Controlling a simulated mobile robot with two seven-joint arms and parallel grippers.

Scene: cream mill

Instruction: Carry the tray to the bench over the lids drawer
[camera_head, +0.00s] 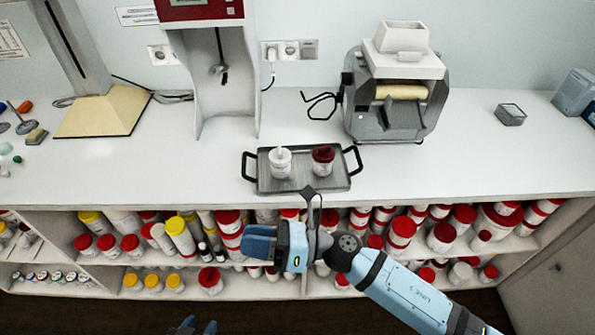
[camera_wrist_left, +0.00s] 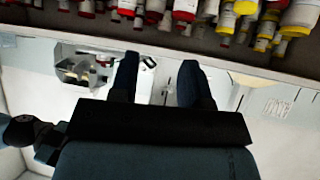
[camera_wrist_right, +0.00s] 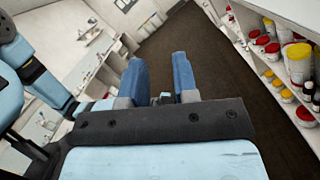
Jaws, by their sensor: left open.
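The grey tray (camera_head: 335,183) with two black side handles sits on the white bench near its front edge. It bears a white jar (camera_head: 280,163) and a dark-red-topped jar (camera_head: 323,159). My right gripper (camera_head: 250,243) is in front of the shelves, below and in front of the tray, pointing left. Its fingers are apart and empty in the right wrist view (camera_wrist_right: 160,78). My left gripper (camera_head: 192,326) shows only its fingertips at the bottom edge. In the left wrist view its fingers (camera_wrist_left: 158,80) are apart; the tray is largely hidden there. I cannot identify a lids drawer.
A grey mill (camera_head: 395,85) stands behind and right of the tray, and a red-topped machine (camera_head: 210,75) behind and left. A small grey box (camera_head: 510,115) is at the right. Bench surface (camera_head: 460,165) right of the tray is clear. Shelves of jars (camera_head: 175,235) run below.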

